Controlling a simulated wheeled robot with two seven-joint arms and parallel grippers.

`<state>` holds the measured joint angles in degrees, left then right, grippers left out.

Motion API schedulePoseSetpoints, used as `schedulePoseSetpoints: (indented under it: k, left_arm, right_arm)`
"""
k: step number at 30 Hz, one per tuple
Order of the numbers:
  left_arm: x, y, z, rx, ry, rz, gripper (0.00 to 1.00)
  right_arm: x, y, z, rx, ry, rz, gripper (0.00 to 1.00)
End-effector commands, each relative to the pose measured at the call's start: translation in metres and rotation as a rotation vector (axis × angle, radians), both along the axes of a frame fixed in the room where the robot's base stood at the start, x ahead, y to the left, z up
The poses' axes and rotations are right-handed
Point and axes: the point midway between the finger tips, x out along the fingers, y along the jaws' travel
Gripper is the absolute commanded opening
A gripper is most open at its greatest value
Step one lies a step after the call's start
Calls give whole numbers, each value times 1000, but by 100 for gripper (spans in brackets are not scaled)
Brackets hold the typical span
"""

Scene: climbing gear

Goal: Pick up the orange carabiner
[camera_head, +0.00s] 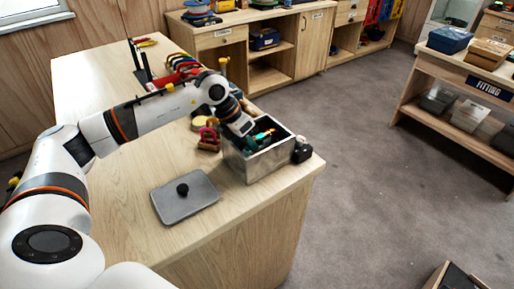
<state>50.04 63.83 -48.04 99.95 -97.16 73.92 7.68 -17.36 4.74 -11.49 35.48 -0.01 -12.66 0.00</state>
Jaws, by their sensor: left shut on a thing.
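An open grey metal box (273,163) stands near the right end of the wooden table. My left gripper (251,135) points down into it from the left. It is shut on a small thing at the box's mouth. An orange piece (266,132), which looks like the orange carabiner, shows right at the fingertips. Teal-green gear shows in the box beside it. The fingertips and the exact grip are too small to see clearly. My right gripper is not in view.
A grey lid (200,193) with a black knob lies on the table in front of the box. Red-brown gear (209,137) stands left of the box, and a small black object (302,151) is at its right. Coloured gear and a rack stand farther back. The table's front left is bare.

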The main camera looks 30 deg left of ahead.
Motion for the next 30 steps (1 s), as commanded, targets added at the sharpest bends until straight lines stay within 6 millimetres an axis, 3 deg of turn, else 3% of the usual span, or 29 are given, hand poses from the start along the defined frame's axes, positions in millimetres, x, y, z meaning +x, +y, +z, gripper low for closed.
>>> schedulePoseSetpoints:
  k: [8, 21, 30]
  left_arm:
    - [1, 0, 10, 0, -4, 0, 0]
    - [1, 0, 89, -1, -4, 0, 0]
    - [0, 0, 101, 0, 0, 0, 0]
  right_arm:
    - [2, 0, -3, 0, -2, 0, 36]
    - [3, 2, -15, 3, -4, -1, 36]
    - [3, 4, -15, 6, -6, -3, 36]
